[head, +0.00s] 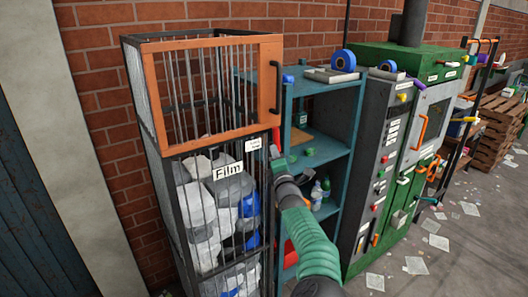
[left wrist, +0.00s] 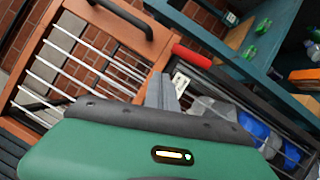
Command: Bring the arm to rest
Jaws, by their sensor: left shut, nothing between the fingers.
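My left arm, in a green sleeve, reaches up from the bottom of the head view. A red bar (left wrist: 191,56) lies just beyond the fingers. My right gripper is in neither view.
The cage has an orange-framed upper door (head: 150,95) and holds grey, white and blue bundles (head: 200,210). A teal shelf (head: 333,158) with bottles stands to its right, then a grey and green machine (head: 385,150). Papers (head: 416,265) litter the floor; pallets (head: 497,130) stand far right.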

